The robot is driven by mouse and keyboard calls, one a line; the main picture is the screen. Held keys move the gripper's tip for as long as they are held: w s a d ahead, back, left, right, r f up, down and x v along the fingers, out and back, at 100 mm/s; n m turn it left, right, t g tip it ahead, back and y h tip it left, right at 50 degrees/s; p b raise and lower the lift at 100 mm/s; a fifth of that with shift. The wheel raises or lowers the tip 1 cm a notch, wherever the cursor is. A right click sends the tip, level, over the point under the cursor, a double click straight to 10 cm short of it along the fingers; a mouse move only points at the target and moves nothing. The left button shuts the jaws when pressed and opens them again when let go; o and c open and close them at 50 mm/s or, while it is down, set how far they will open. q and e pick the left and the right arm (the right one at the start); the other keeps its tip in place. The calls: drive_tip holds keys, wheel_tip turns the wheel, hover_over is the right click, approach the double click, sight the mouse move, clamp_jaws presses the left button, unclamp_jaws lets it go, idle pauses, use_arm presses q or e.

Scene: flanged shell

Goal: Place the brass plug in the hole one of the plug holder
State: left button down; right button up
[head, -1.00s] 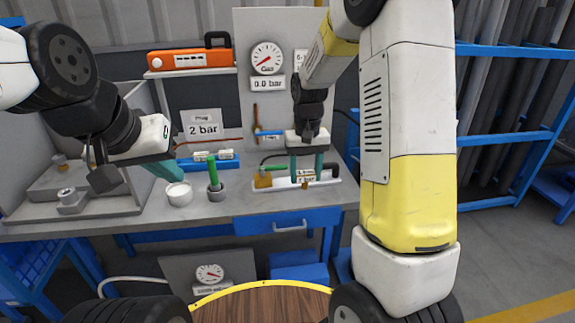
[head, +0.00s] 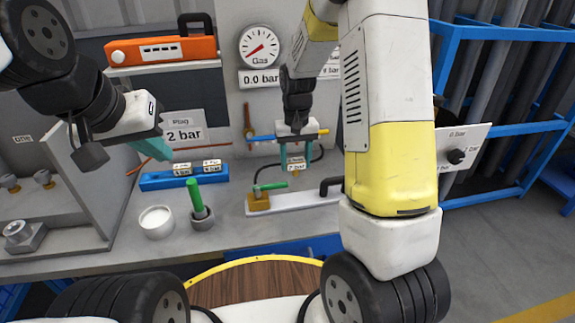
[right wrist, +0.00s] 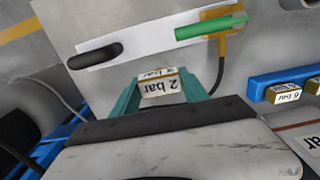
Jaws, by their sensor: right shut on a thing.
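The brass plug (right wrist: 162,85), a small block with a white "2 bar" label, is between the teal fingers of my right gripper (right wrist: 165,92) in the right wrist view. In the head view my right gripper (head: 295,160) holds it above the white bar at the back of the bench. The blue plug holder (head: 190,182) lies left of it, carrying labelled plugs (head: 182,168). Its holes are too small to make out. My left gripper (head: 152,148) hangs near the holder's left end; its finger opening is not clear.
The white bar (head: 300,199) carries a brass fitting (head: 258,201) with a green handle, and a black handle. A white cup (head: 156,222) and a grey cup holding a green rod (head: 195,198) stand in front of the holder. A gauge panel rises behind.

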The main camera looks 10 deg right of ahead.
sight(295, 176)
drive_tip(key=shift+f, duration=2.95)
drive_tip(key=shift+f, duration=0.1)
drive_tip(key=o, duration=1.4)
drive_tip(key=shift+o, duration=0.2)
